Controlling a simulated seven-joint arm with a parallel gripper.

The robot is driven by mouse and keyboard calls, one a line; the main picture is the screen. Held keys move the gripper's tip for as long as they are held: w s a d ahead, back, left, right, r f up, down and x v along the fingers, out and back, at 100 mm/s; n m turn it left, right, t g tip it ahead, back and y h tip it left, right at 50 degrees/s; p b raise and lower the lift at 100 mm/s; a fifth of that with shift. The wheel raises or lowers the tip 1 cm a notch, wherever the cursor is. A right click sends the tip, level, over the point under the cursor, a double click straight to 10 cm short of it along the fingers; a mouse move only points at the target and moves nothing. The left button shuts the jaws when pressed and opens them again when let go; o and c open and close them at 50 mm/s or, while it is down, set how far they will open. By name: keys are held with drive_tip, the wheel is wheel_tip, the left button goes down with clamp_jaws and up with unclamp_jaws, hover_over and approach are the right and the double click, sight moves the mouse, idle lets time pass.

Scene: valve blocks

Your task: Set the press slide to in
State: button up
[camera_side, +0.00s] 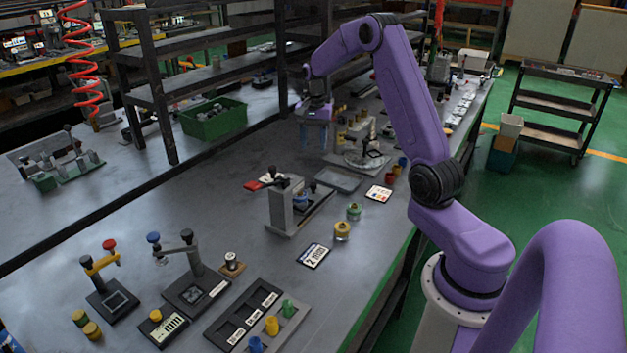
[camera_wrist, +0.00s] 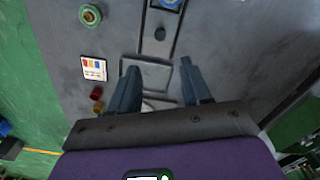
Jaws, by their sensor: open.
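The press (camera_side: 281,212) is a grey upright block with a dark-knobbed lever, standing mid-table in the side view. Its slide (camera_side: 313,208) is a dark track running from the block toward the back right, with a blue round piece (camera_side: 301,198) on it near the block. In the wrist view the track (camera_wrist: 161,24) shows at the top, with the blue piece (camera_wrist: 171,3) cut by the edge and a dark knob (camera_wrist: 160,33). My gripper (camera_side: 317,135) is open and empty above the table, beyond the press; its fingers (camera_wrist: 160,90) point down and touch nothing.
A shallow grey tray (camera_side: 338,180) lies behind the press, and it shows between my fingers in the wrist view (camera_wrist: 150,75). Printed cards (camera_side: 379,194), green and yellow pieces (camera_side: 353,212) and red pieces (camera_side: 388,180) lie to the right. Black shelving (camera_side: 165,120) stands at left.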

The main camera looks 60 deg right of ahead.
sight(313, 184)
wheel_tip(313, 184, down, 14)
drive_tip(key=shift+r, duration=0.25)
idle(0.3)
